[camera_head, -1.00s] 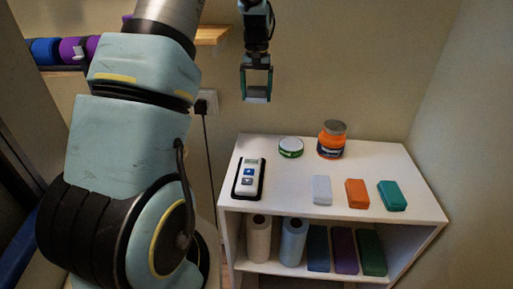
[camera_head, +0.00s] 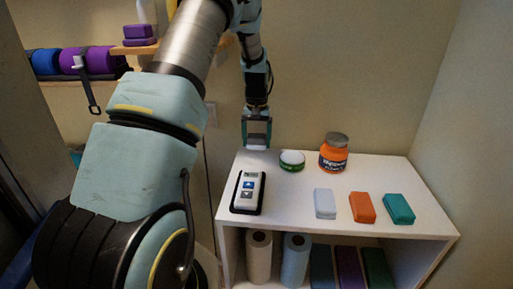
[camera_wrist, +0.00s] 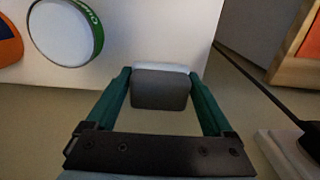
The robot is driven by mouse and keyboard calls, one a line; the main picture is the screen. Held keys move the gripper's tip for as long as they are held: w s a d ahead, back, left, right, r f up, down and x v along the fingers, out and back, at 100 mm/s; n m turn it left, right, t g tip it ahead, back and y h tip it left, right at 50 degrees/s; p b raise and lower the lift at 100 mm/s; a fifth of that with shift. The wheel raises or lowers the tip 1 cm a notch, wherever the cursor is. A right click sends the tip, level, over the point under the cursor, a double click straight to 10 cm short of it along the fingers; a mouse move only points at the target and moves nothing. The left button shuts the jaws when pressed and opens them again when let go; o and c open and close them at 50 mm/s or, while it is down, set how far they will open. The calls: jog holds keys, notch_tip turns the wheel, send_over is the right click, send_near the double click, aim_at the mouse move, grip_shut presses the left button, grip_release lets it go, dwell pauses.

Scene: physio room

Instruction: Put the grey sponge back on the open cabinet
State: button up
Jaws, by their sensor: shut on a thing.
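My gripper (camera_head: 257,137) is shut on the grey sponge (camera_wrist: 160,91), which sits between the two green fingers in the wrist view. In the head view the gripper points down near the back left edge of the white open cabinet (camera_head: 300,211), in front of the wall. The sponge's lower end is close to the cabinet top's height in the picture; I cannot tell whether they touch. The head view shows little of the sponge between the fingers.
On the cabinet top are a white device on a black tray (camera_head: 248,190), a green-and-white tin (camera_head: 292,160), an orange jar (camera_head: 334,153), and pale (camera_head: 325,203), orange (camera_head: 362,207) and teal (camera_head: 399,208) blocks. Rolls and blocks fill the lower shelf. Bare top lies mid-cabinet.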

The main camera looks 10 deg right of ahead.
aim_at(257, 148)
jog(key=shift+f+p, duration=0.5)
jog(key=shift+f, duration=1.25)
jog(key=shift+f, duration=0.15)
jog(key=o, duration=1.1)
jog(key=shift+c, duration=0.2)
notch_tip(257, 148, up, 12)
jog(key=b, duration=0.3)
jog(key=shift+r, duration=0.2)
jog(key=shift+s, duration=0.1)
